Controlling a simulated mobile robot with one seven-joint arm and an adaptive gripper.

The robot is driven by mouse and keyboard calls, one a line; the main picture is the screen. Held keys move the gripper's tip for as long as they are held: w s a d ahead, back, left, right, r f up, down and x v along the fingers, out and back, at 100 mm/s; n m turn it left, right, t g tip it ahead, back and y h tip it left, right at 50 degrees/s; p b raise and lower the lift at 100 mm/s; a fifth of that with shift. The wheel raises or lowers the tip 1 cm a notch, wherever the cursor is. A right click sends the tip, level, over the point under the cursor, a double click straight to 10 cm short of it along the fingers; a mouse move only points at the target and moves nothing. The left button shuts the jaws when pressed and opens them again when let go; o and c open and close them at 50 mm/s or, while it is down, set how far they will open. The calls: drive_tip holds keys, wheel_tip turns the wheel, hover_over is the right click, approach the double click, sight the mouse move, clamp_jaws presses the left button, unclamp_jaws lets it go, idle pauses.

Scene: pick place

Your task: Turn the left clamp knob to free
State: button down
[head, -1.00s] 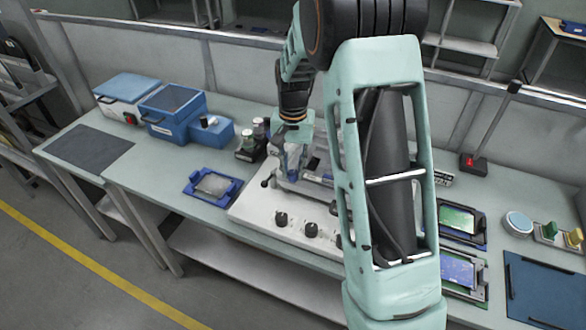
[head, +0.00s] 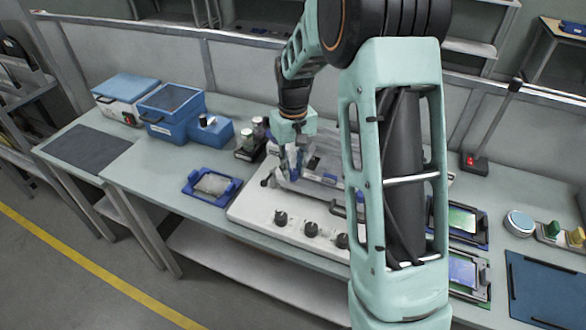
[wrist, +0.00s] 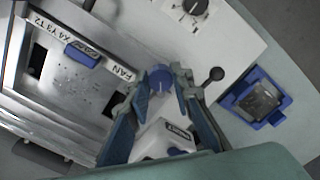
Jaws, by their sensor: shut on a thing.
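The left clamp knob (wrist: 160,78) is a round blue knob with a pale pointer mark. It sits between the fingertips of my gripper (wrist: 161,88) in the wrist view, and the jaws are shut on it. In the head view my gripper (head: 291,172) reaches down onto the left part of the white machine (head: 262,205). The knob is hidden there by the fingers. A black ball-ended lever (wrist: 216,74) stands just right of the fingers in the wrist view.
Black dials (head: 281,217) line the machine's front. A blue-framed holder (head: 212,186) lies on the bench left of it. Dark-based jars (head: 250,148) and blue boxes (head: 173,112) stand behind. Labelled metal plates (wrist: 60,75) fill the wrist view's left side.

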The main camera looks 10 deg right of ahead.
sight(294, 171)
drive_tip(key=n, duration=0.5)
drive_tip(key=shift+r+n, duration=0.1)
drive_tip(key=shift+n, duration=0.2)
drive_tip(key=n+p, duration=0.1)
drive_tip(key=n, duration=0.4)
drive_tip(key=shift+w, duration=0.15)
drive_tip(key=shift+n, duration=0.3)
drive_tip(key=c, duration=1.7)
unclamp_jaws()
drive_tip(key=shift+d, duration=0.1)
wheel_tip(294, 171, up, 12)
drive_tip(key=shift+f, duration=0.1)
